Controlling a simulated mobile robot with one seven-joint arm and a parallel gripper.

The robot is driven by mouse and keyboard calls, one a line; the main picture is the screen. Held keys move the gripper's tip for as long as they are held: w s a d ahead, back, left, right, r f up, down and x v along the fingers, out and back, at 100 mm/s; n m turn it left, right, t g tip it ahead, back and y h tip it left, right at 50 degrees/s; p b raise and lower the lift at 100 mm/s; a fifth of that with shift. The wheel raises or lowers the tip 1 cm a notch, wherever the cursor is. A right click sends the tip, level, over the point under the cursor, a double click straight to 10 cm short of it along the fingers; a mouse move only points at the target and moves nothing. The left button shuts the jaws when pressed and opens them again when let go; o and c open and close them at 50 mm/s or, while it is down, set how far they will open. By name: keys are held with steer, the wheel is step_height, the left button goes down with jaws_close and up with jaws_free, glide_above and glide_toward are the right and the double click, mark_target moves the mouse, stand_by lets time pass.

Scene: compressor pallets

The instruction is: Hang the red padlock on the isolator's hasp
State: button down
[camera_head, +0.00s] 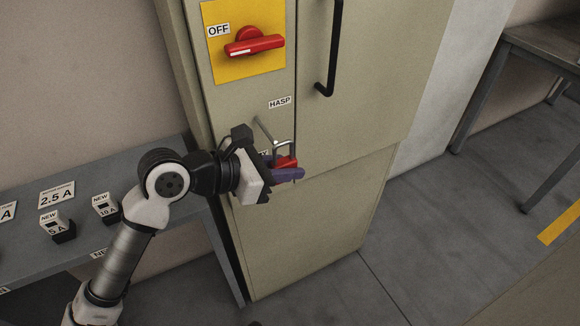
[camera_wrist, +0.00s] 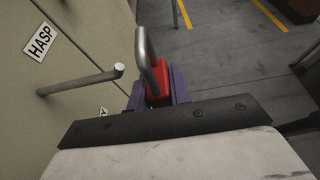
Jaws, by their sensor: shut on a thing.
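The red padlock (camera_head: 285,161) is held between the purple fingers of my gripper (camera_head: 287,173), its steel shackle pointing up. In the wrist view the padlock's red body (camera_wrist: 158,84) sits between the purple fingers, with the shackle (camera_wrist: 147,52) rising above it. The hasp is a metal peg (camera_head: 263,131) sticking out of the cabinet below the HASP label. In the wrist view the peg (camera_wrist: 82,82) ends left of the shackle, with a gap seen between them. The peg does not appear to pass through the shackle. The isolator's red handle (camera_head: 254,44) is at OFF.
The beige cabinet (camera_head: 310,220) stands in front of me, with a black door handle (camera_head: 331,50) at upper right. A grey bench (camera_head: 110,187) at left holds blocks labelled NEW and a 2.5 A card (camera_head: 57,194).

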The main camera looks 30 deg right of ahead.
steer(key=shift+w+f+b, duration=0.15)
steer(key=shift+w+f, duration=0.05)
steer(key=shift+w, duration=0.55)
steer(key=shift+w+f+b, duration=0.1)
steer(key=shift+w+f, duration=0.1)
steer(key=shift+w, duration=0.55)
steer(key=shift+w+f+b, duration=0.15)
steer(key=shift+w+f, duration=0.05)
steer(key=shift+w, duration=0.55)
steer(key=c, duration=1.2)
jaws_free()
steer(key=shift+a, duration=0.2)
